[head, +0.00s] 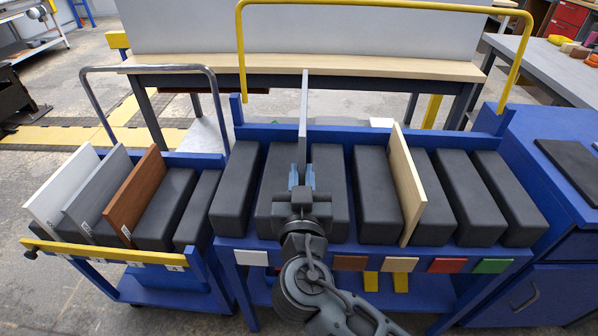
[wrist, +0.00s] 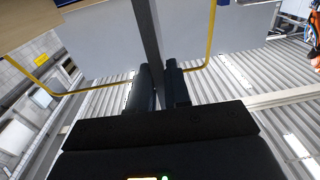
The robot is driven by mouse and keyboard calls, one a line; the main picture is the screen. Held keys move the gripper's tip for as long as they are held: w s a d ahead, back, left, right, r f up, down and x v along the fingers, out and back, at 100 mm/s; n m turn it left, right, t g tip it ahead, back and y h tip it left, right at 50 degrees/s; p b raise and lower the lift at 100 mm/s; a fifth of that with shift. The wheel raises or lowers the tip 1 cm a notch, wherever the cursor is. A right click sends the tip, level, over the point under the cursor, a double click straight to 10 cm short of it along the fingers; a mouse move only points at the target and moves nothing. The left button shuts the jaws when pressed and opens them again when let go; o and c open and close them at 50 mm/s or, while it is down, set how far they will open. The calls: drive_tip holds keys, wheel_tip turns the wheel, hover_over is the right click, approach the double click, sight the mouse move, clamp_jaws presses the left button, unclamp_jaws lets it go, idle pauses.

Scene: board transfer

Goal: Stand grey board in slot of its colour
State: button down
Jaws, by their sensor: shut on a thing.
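My gripper (head: 302,178) is shut on a grey board (head: 304,105), which is upright and seen almost edge-on. The board is in line with the gap between the second and third dark blocks from the left on the blue rack (head: 262,243). My gripper and arm hide its lower part, so I cannot tell how deep it sits. The colour tag below that gap is also hidden by my arm. In the wrist view the board (wrist: 147,35) rises between the two fingers (wrist: 160,88).
A tan board (head: 405,185) stands in the rack above a tan tag (head: 398,264). White, brown, red and green tags mark other slots. A cart (head: 185,160) at left holds a white, another grey (head: 98,188) and a brown board. A yellow rail (head: 240,50) arches behind the rack.

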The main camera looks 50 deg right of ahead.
drive_tip(key=shift+f+b, duration=0.15)
drive_tip(key=shift+b, duration=0.7)
drive_tip(key=shift+s+f+b, duration=0.15)
drive_tip(key=shift+f+b, duration=6.75)
drive_tip(key=shift+b, duration=0.95)
drive_tip(key=c, duration=1.1)
unclamp_jaws()
drive_tip(key=shift+a+f, duration=0.1)
drive_tip(key=shift+o, duration=0.5)
drive_tip(key=r+v, duration=0.1)
drive_tip(key=v, duration=0.5)
drive_tip(key=shift+a+r, duration=0.25)
drive_tip(key=shift+a, duration=0.2)
drive_tip(key=shift+s+a+r+h, duration=0.3)
drive_tip(key=shift+s+a+r, duration=0.05)
drive_tip(key=shift+s, duration=0.15)
